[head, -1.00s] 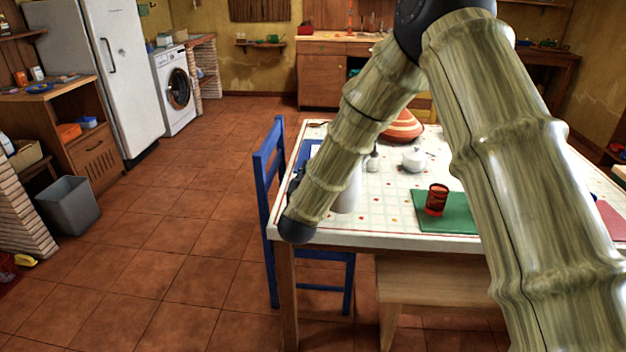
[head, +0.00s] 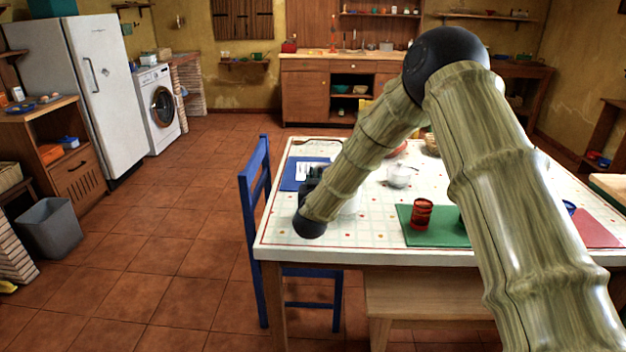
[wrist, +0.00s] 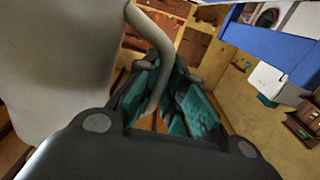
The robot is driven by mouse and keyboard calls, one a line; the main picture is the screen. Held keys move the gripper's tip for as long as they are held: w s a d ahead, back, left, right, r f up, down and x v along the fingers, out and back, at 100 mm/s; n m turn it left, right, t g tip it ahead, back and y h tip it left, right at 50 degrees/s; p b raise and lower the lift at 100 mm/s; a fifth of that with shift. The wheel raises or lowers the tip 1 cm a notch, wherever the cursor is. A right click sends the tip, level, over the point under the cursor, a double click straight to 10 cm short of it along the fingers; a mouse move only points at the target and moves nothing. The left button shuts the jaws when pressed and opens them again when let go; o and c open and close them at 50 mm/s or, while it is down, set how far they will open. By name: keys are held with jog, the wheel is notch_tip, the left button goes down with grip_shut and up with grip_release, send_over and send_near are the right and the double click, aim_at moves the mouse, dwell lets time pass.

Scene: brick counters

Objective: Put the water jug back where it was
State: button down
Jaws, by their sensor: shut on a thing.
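The water jug is pale grey-white and fills the left of the wrist view (wrist: 60,60). Its curved handle (wrist: 160,35) runs between my teal finger pads. My gripper (wrist: 168,95) is shut on that handle. I cannot tell whether the jug touches the tabletop.
A red cup (head: 421,214) stands on a green mat (head: 437,238), with a white bowl (head: 400,176) behind it. A blue mat (head: 293,178) lies at the table's left. A blue chair (head: 254,205) stands against the left side.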

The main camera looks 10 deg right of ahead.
jog(key=shift+f, duration=1.45)
jog(key=c, duration=1.5)
grip_release()
jog(key=shift+f, duration=0.15)
jog(key=v, duration=1.2)
jog(key=shift+b, duration=0.3)
jog(key=shift+s+a, duration=0.1)
